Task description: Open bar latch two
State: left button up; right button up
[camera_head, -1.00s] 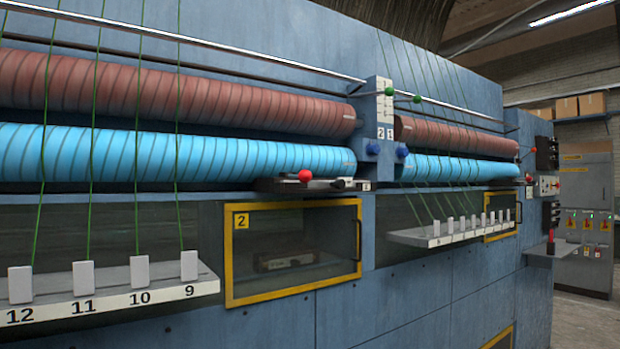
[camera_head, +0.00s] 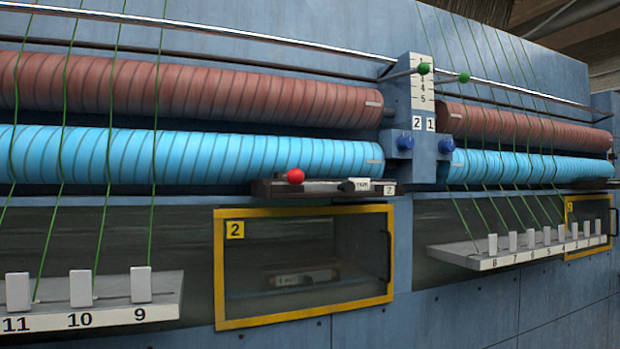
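A blue post (camera_head: 408,88) stands between two roller sections, with number plates 2 (camera_head: 417,123) and 1 (camera_head: 431,124). A blue knob (camera_head: 404,143) sits below plate 2 and another blue knob (camera_head: 446,145) below plate 1. Two levers with green ball ends, a left one (camera_head: 423,68) and a right one (camera_head: 464,77), stick out near the top of the post. A dark ledge unit with a red ball knob (camera_head: 295,176) and a small plate sits above the yellow-framed window marked 2 (camera_head: 303,210). No part is labelled as a bar latch. Neither gripper is in view.
Brown rollers (camera_head: 180,85) and blue rollers (camera_head: 190,155) run across the machine. A numbered shelf (camera_head: 165,312) juts out at lower left, and another (camera_head: 480,262) at right. The window has a dark handle (camera_head: 388,255). Green cords run down to the shelves.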

aim_at(296, 177)
jog(key=i+l+u, duration=0.1)
jog(key=l, duration=0.2)
jog(key=i+l, duration=0.25)
jog(key=i+l+u, duration=0.15)
jog(key=l, duration=0.3)
jog(key=i+l+u, duration=0.1)
jog(key=l, duration=0.2)
jog(key=i+l+u, duration=0.1)
jog(key=l, duration=0.3)
jog(key=i, duration=0.05)
